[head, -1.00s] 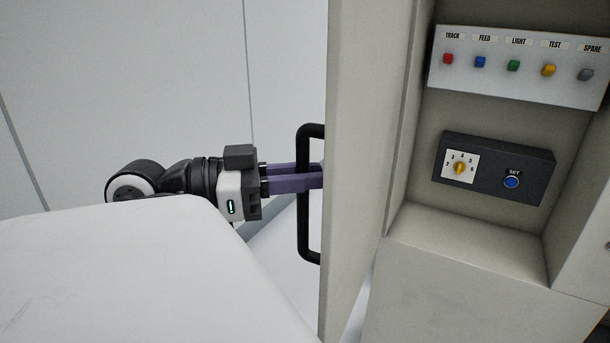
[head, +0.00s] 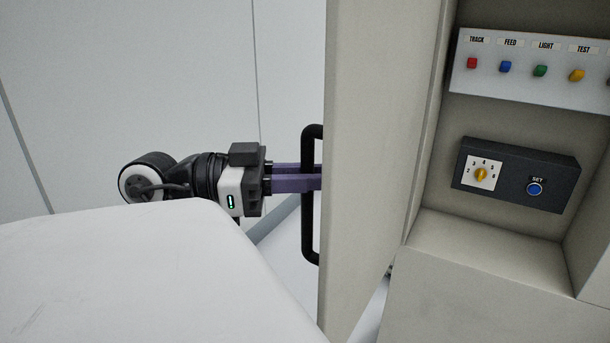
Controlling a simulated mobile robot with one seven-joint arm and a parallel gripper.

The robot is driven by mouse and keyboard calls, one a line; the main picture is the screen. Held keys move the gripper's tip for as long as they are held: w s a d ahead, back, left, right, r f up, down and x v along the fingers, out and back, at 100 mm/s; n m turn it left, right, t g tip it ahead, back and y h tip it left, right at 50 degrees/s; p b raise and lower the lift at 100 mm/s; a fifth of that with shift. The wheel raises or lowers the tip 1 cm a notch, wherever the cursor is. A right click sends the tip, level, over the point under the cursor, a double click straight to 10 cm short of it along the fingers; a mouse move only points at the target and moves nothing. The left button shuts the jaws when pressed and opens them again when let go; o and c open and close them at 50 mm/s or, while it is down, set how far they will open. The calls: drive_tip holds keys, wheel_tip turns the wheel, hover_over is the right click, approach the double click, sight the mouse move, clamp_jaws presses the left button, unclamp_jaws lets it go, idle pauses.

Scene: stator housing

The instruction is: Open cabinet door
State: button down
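The cabinet door (head: 375,150) is a pale beige panel standing open, with its inner face towards the camera in the head view. A black bar handle (head: 310,235) sticks out from its left side, upright. My gripper (head: 318,177) comes from the left with two purple fingers, one in front of the handle bar and one behind it. The fingers look closed around the bar at about mid-height. Their tips reach close to the door edge, and the exact contact is partly hidden.
Right of the door, the open cabinet (head: 490,235) shows a white button strip (head: 530,75) and a dark box (head: 520,170) with a dial and blue SET button. My white body part fills the lower left. A pale wall stands behind.

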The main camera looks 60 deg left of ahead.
drive_tip(key=shift+w+r, duration=0.1)
drive_tip(key=shift+w, duration=0.05)
drive_tip(key=c, duration=1.4)
unclamp_jaws()
drive_tip(key=shift+w, duration=0.1)
drive_tip(key=shift+c, duration=0.2)
drive_tip(key=b+v, duration=0.3)
drive_tip(key=v, duration=1.1)
